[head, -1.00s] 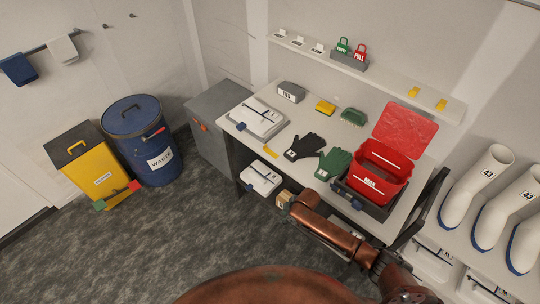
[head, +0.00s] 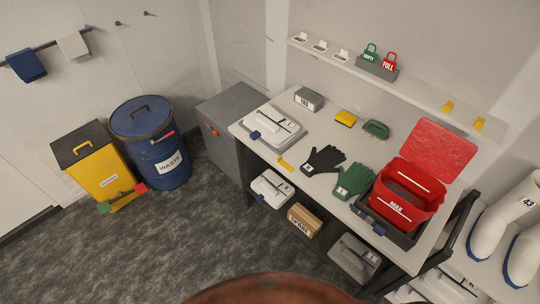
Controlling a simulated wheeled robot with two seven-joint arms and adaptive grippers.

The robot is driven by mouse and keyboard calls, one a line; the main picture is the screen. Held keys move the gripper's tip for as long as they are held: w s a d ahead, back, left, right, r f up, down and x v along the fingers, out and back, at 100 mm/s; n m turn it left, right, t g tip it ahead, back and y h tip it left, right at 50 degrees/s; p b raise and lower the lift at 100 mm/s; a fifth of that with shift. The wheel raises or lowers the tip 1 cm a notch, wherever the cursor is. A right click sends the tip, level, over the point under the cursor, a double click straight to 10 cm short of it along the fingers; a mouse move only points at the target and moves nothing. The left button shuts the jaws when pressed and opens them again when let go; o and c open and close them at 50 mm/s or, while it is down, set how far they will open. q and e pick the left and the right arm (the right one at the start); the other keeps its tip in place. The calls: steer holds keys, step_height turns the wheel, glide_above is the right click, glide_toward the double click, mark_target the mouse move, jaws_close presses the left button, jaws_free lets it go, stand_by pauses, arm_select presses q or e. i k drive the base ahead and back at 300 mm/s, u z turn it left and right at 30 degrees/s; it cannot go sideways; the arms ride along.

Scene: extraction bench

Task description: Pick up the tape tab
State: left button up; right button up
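A small yellow strip, which looks like the tape tab (head: 286,164), lies flat near the front edge of the bench (head: 262,152). It is in front of the white case with the blue latch and left of the black glove. Neither of my grippers is in view, and nothing touches the strip.
On the bench are a white case (head: 275,126), a black glove (head: 324,160), a green glove (head: 353,181), a yellow sponge (head: 346,118), a green brush (head: 376,130) and an open red bin (head: 407,195). A wall shelf (head: 430,92) runs above. A spare box (head: 304,221) sits below.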

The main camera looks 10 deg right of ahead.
mark_target(281, 161)
steer(key=z, duration=0.2)
steer(key=i, duration=1)
steer(key=z, duration=0.55)
